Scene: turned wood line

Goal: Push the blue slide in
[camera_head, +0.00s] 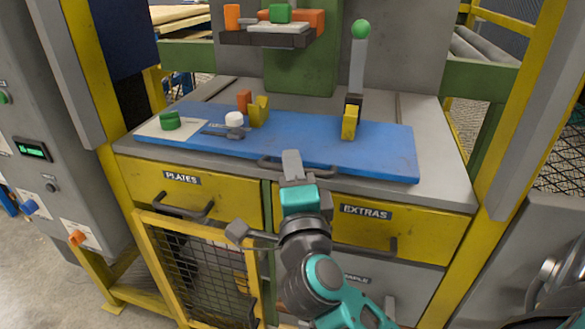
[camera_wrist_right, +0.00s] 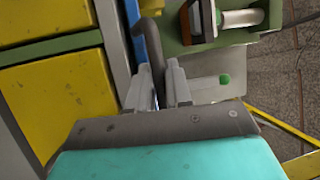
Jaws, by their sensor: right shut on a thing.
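The blue slide (camera_head: 380,155) is a flat blue board lying on the grey bench top, its front edge near the bench's front. A dark bar handle (camera_head: 265,163) runs along that front edge. My right gripper (camera_head: 291,160) is at the front edge, shut on the handle. In the right wrist view, the dark handle (camera_wrist_right: 152,52) passes between the fingers of the gripper (camera_wrist_right: 158,88), and a strip of the blue slide (camera_wrist_right: 137,30) shows beside it. The fingers partly hide the handle in the head view. My left gripper is not in view.
On the slide stand a yellow V-shaped block (camera_head: 258,111), a white round piece (camera_head: 234,119) and a clamp with a green-knobbed lever (camera_head: 357,70). A press head (camera_head: 270,39) hangs above. Yellow drawers (camera_head: 400,225) lie below.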

